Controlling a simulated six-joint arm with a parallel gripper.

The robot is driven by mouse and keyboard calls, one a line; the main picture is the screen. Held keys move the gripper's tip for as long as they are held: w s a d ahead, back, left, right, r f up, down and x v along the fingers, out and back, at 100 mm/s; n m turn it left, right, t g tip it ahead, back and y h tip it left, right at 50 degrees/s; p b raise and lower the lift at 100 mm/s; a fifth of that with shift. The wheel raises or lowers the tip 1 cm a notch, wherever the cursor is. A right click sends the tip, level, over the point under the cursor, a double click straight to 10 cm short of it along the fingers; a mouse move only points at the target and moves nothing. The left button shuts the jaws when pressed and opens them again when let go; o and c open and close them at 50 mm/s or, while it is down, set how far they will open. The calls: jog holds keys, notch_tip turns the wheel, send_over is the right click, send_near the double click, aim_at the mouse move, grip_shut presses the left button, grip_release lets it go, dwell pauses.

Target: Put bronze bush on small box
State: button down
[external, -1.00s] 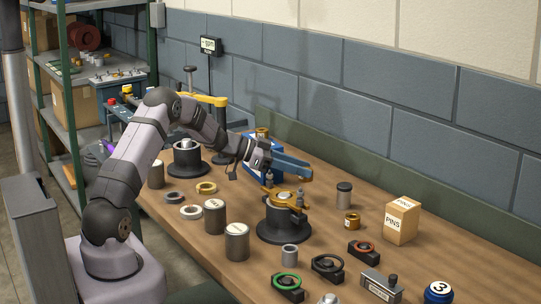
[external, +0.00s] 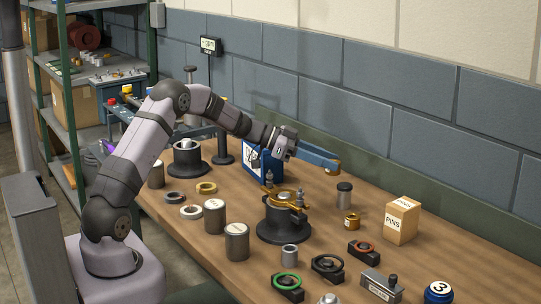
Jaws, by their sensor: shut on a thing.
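A small bronze bush (external: 351,221) stands on the bench to the right of the casing, in the external view. The small cardboard box (external: 401,222), marked PINS, stands upright to its right. My gripper (external: 291,149) is raised behind the casing, to the left of and above the bronze bush. It appears shut on a blue bar (external: 318,158) with an orange end, held above the bench. The fingertips are small and partly hidden, so the exact grip is unclear.
The black casing (external: 284,230) with a bronze-coloured clamp on top stands below my gripper. Grey cylinders (external: 237,241), a dark-capped jar (external: 344,195) and ring holders (external: 327,268) surround it. A blue box (external: 254,163) stands behind.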

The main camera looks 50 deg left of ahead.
jog(key=s+d+r+m+g+h+p, duration=0.1)
jog(key=d+r, duration=0.2)
jog(key=d, duration=0.7)
jog(key=s+d+r+m+g+h+p, duration=0.1)
jog(key=d+r, duration=0.3)
jog(key=d, duration=0.6)
jog(key=d+r+m+g+h, duration=0.1)
jog(key=d+r+m, duration=0.15)
jog(key=d, duration=0.75)
jog(key=n+t+y, duration=0.4)
jog(key=n+y, duration=0.1)
jog(key=n, duration=0.1)
send_over(397, 204)
jog(key=shift+f+b, duration=1.45)
jog(key=shift+f, duration=3.9)
jog(key=shift+f, duration=0.15)
jog(key=c, duration=1.3)
grip_release()
jog(key=shift+f, duration=0.1)
jog(key=shift+o, duration=0.2)
jog(key=shift+r, duration=0.2)
